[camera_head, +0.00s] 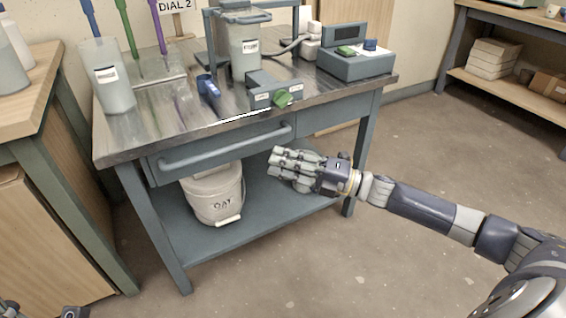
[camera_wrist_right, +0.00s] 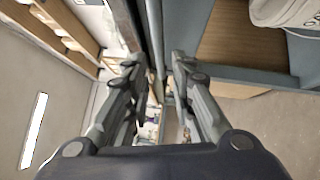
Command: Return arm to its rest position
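My right arm reaches in from the right in the head view. Its gripper (camera_head: 276,161) is in front of the steel-topped workbench (camera_head: 165,150), below the drawer handle. In the right wrist view the two fingers of the right gripper (camera_wrist_right: 157,62) stand apart with a clear gap and nothing between them. Only small dark parts, probably of my left gripper (camera_head: 70,313), show at the bottom left edge of the head view. Its fingers cannot be made out.
A white bucket (camera_head: 215,195) stands on the bench's lower shelf, left of my right gripper. The benchtop holds a lidded container (camera_head: 245,50), a grey device (camera_head: 355,65) and a cup (camera_head: 112,85). A wooden cabinet (camera_head: 50,230) stands left. Open floor (camera_head: 400,260) lies right.

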